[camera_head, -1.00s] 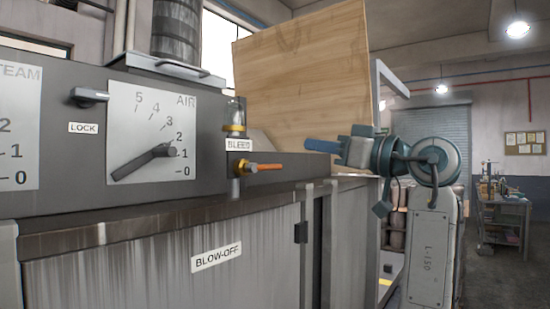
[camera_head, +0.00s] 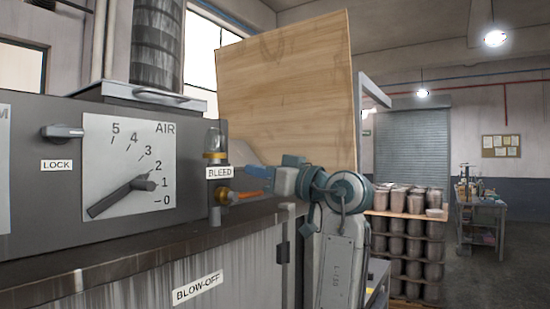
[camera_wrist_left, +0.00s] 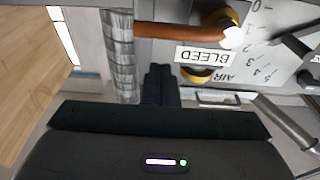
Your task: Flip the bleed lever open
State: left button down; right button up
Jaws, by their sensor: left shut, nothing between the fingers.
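The bleed lever (camera_head: 246,195) is a short orange handle on a brass valve (camera_head: 226,196), below the BLEED label (camera_head: 220,172) on the machine's front panel. It points right, roughly level, in the head view. In the left wrist view, which is upside down, the lever (camera_wrist_left: 175,32) runs left from its valve (camera_wrist_left: 222,22). The fingers (camera_wrist_left: 160,78) also show in the wrist view, apart from the lever. My right gripper is not in view.
A glass cup (camera_head: 213,142) with a brass base stands above the label. The AIR dial (camera_head: 128,160) and LOCK knob (camera_head: 62,132) are on the left. A large wooden board (camera_head: 290,90) stands behind. Several stacked pots (camera_head: 405,235) stand on the right.

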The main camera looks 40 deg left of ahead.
pick_arm(q)
jog(key=f, duration=0.1)
jog(key=d+f+p, duration=0.1)
jog(key=f, duration=0.1)
